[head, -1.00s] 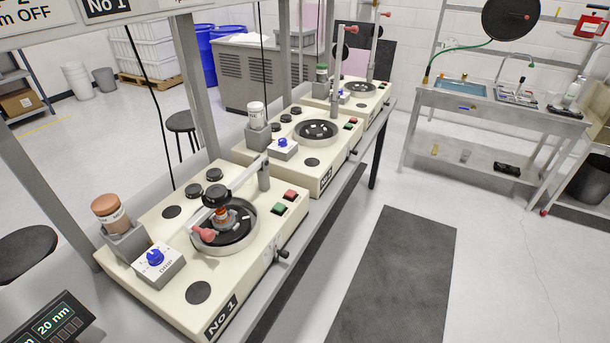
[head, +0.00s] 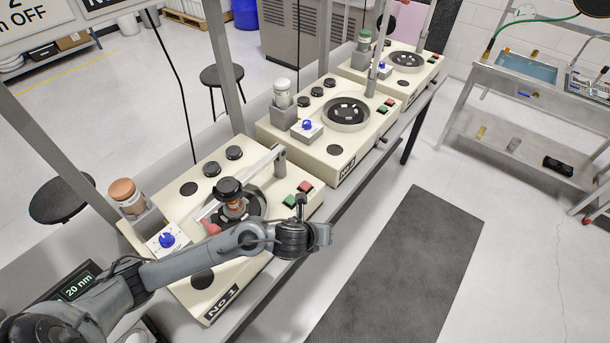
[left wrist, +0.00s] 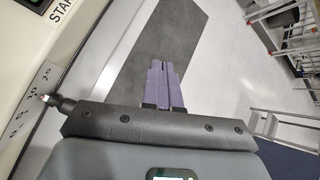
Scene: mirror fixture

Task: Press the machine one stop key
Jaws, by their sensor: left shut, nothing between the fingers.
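Machine No 1 (head: 205,285) is the nearest cream machine in the head view. On its right end are a red key (head: 305,186), the stop key by its colour, and a green key (head: 290,201). My left arm crosses the machine's front, with its hand (head: 318,235) just past the front edge, on the near side of the keys. The fingers are hidden there. In the left wrist view my left gripper (left wrist: 163,85) has purple fingers together and empty, over the floor. The machine's edge and part of a "STA" label (left wrist: 61,10) show at left. My right gripper is out of view.
A polishing arm with a black knob (head: 228,188) lies over No 1's plate. A scale plate (left wrist: 30,108) with a dark knob is on the machine's edge in the wrist view. Machine No 2 (head: 335,150) stands behind. The dark mat (head: 410,255) and floor at right are clear.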

